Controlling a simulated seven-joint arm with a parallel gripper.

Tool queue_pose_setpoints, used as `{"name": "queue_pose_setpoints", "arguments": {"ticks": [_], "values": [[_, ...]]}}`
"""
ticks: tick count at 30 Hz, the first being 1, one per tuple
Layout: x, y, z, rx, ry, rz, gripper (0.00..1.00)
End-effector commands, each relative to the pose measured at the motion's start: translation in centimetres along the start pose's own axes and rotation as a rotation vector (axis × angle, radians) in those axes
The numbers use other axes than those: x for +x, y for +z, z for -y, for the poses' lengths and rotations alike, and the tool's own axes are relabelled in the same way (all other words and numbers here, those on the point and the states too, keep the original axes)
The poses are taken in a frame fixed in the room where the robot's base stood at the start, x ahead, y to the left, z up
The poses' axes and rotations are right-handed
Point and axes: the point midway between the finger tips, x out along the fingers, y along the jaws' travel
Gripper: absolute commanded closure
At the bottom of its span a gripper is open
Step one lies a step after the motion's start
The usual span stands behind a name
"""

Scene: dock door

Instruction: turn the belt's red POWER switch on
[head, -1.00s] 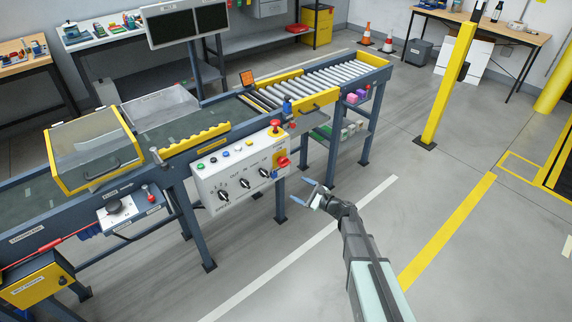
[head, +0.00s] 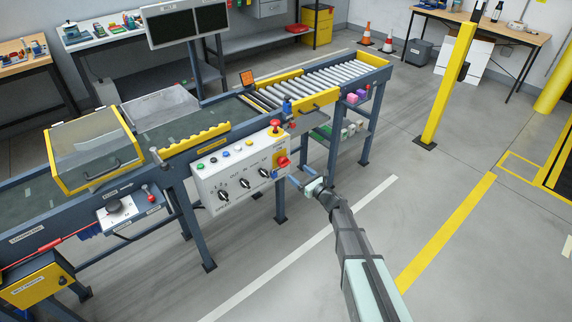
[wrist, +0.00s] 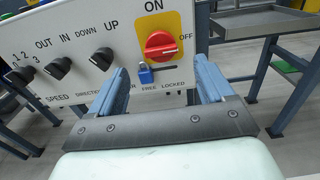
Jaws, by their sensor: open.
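The red POWER switch (head: 283,161) is a rotary knob on a yellow plate at the right end of the white control panel (head: 230,178). In the wrist view the red knob (wrist: 160,46) has ON above it and OFF to its right. Its grip bar appears to lie level, in line with OFF. A small blue block (wrist: 146,74) sits just below it, above the FREE end of a FREE/LOCKED marking. My gripper (head: 287,178) is in front of the panel's right end. Its open, empty fingers (wrist: 160,76) stand on either side below the switch, and I cannot tell whether they touch the panel.
Black knobs (wrist: 102,58) line the panel left of the switch. A red mushroom button (head: 275,123) stands on top of the panel's right end. The roller conveyor (head: 330,80) runs behind. The floor right of the belt is open.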

Motion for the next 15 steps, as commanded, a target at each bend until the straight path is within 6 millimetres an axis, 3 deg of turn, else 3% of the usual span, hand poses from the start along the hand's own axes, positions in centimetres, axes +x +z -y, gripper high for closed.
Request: {"name": "queue_pose_setpoints", "arguments": {"ticks": [6, 15], "values": [[4.2, -0.1, 0.1, -0.001, 0.001, 0.001, 0.19], [8.1, 0.0, 0.1, -0.001, 0.0, 0.0, 0.19]]}}
